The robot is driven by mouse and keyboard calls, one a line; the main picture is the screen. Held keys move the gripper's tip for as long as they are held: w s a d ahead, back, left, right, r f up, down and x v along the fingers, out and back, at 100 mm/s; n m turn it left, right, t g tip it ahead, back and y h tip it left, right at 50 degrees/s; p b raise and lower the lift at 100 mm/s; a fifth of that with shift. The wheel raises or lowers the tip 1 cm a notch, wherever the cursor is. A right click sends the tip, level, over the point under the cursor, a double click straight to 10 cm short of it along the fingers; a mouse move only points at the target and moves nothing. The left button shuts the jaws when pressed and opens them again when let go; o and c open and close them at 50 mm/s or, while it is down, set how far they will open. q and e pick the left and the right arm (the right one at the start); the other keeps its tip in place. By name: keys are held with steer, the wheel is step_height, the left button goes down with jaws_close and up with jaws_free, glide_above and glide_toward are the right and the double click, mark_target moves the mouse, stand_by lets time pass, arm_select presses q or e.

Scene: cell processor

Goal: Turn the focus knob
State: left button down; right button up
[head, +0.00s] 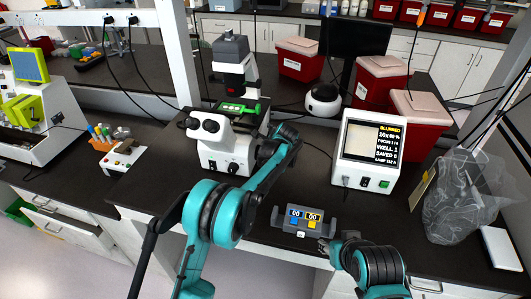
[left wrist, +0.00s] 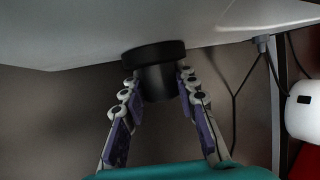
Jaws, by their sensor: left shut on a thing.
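The microscope (head: 213,140) stands on the dark bench, with a green plate (head: 236,108) on its stage. In the left wrist view, a black round focus knob (left wrist: 153,54) sticks out from a pale housing. My left gripper (left wrist: 158,82) has one finger on each side of the knob and is shut on it. In the head view my left arm reaches to the microscope's right side and hides the knob there. My right gripper (head: 326,246) is low beside the grey counter panel; its fingers are too small to read.
A white monitor box (head: 368,150) right of the microscope shows "BLURRED" and "WELL 1". The counter panel (head: 304,220) reads "00 00" at the bench front.

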arm_select(q)
steer(key=shift+a, duration=0.1)
stand_by(0.3)
steer(key=c, duration=1.1)
jaws_free()
steer(key=shift+c, duration=0.2)
steer(key=v, duration=1.2)
